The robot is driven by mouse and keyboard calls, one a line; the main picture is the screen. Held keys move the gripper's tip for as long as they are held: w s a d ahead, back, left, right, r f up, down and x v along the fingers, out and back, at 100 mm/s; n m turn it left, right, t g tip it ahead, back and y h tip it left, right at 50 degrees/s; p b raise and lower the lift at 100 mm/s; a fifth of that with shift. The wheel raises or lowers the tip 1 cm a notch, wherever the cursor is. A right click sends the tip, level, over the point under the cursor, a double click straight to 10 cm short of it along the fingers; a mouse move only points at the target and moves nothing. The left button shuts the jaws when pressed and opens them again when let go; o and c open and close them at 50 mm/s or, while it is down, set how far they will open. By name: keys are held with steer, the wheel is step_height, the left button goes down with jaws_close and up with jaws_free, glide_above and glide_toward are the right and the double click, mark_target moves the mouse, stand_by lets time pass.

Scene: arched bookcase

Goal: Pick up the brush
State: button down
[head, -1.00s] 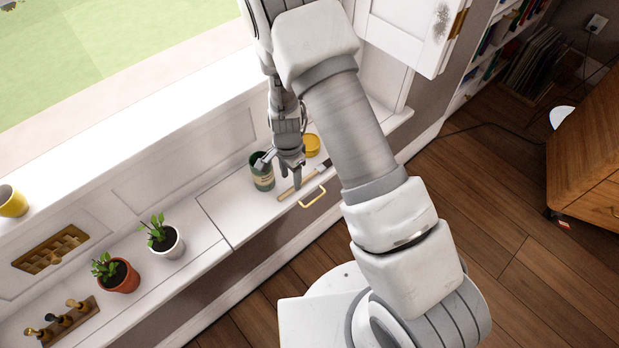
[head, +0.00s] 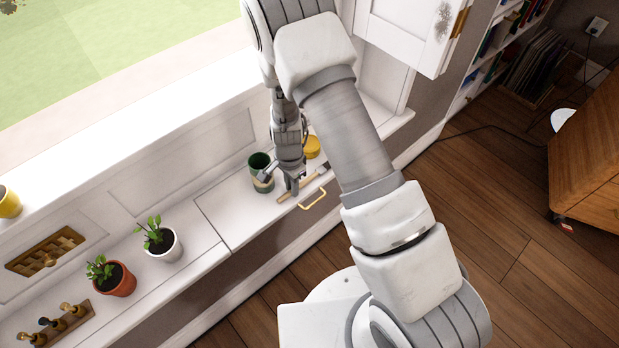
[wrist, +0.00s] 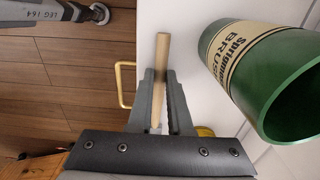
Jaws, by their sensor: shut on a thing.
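The brush (head: 310,184) lies along the white window-seat ledge, near its front edge. Its pale wooden handle (wrist: 162,48) shows in the wrist view, running between my fingers and out past their tips. The dark head end is partly visible to the right in the head view. My gripper (head: 293,187) points down at the ledge and is shut on the handle; the fingers also show in the wrist view (wrist: 161,80). I cannot tell whether the brush is clear of the surface.
A green can with a cream label (head: 260,172) stands close beside my gripper, also large in the wrist view (wrist: 270,75). A yellow round container (head: 312,147) is behind. A brass pull (head: 313,199) juts from the ledge front. Potted plants (head: 163,245) stand to the left.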

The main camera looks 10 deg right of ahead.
steer(key=shift+r, duration=0.1)
step_height(320, 180, up, 4)
steer(key=shift+r+p, duration=0.15)
steer(key=shift+p, duration=0.9)
steer(key=d+r+p, duration=0.1)
steer(key=d+r, duration=0.2)
steer(key=d, duration=0.3)
steer(key=s+d+r+p, duration=0.1)
steer(key=d+r, duration=0.2)
steer(key=d, duration=0.2)
steer(key=shift+d+r, duration=0.25)
steer(key=shift+d, duration=0.1)
